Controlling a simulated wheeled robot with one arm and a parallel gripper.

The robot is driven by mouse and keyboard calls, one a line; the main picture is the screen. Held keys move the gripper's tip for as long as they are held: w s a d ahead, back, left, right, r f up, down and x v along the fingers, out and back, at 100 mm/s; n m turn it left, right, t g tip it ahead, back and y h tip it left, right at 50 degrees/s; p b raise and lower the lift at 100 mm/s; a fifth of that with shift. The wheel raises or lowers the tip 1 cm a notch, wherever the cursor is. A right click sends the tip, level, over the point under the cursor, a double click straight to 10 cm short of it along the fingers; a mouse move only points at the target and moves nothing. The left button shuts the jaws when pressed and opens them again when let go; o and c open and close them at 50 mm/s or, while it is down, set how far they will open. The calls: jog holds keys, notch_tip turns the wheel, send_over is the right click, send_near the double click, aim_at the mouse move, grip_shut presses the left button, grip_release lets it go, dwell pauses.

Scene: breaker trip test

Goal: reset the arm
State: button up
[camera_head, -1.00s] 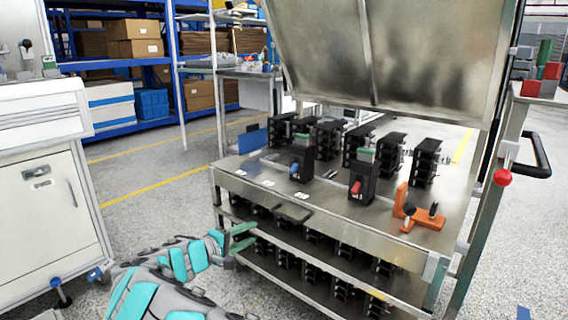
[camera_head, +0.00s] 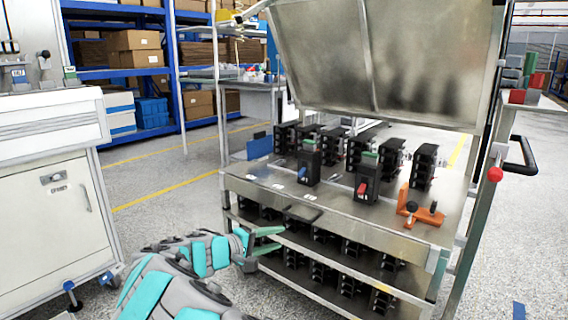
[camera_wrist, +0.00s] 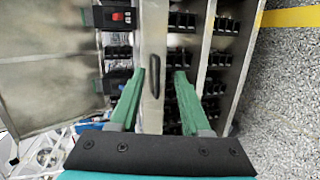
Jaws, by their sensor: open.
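My gripper (camera_head: 266,241) is open and empty, low in front of the metal cart, at the height of its lower shelves. In the wrist view the two green fingers (camera_wrist: 162,95) stand apart, with the cart's front edge and a dark handle between and beyond them; I cannot tell any contact. On the cart top stand a breaker with a blue lever (camera_head: 303,172) and a breaker with a red lever (camera_head: 362,189). The red one also shows in the wrist view (camera_wrist: 118,16). My arm reaches in from the bottom left.
The metal cart (camera_head: 262,189) has a raised metal lid (camera_head: 400,60) and lower shelves with several black breakers. An orange clamp (camera_head: 420,208) sits at its right end. A white cabinet (camera_head: 45,215) stands left, blue shelving (camera_head: 175,60) behind. Floor between cabinet and cart is clear.

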jog(key=s+d+r+m+g+p, duration=0.1)
jog(key=s+d+r+m+g, duration=0.2)
jog(key=d, duration=0.6)
jog(key=s+d+r+m+g+p, duration=0.1)
jog(key=s+d+r+m+g, duration=0.1)
jog(key=s+d, duration=0.55)
jog(key=s+d+m+g+y, duration=0.2)
jog(key=s+d+g, duration=0.2)
jog(key=s+d, duration=0.5)
jog(key=s+f+m+g+y+p, duration=0.25)
jog(key=s+y, duration=0.25)
jog(key=s, duration=1)
jog(key=s+a+f+n+y+p, duration=0.1)
jog(key=s+a+f+y, duration=0.1)
jog(key=s+a+y, duration=0.2)
jog(key=s+a, duration=0.3)
jog(key=s, duration=0.4)
jog(key=shift+a+f, duration=0.25)
jog(key=shift+a, duration=0.15)
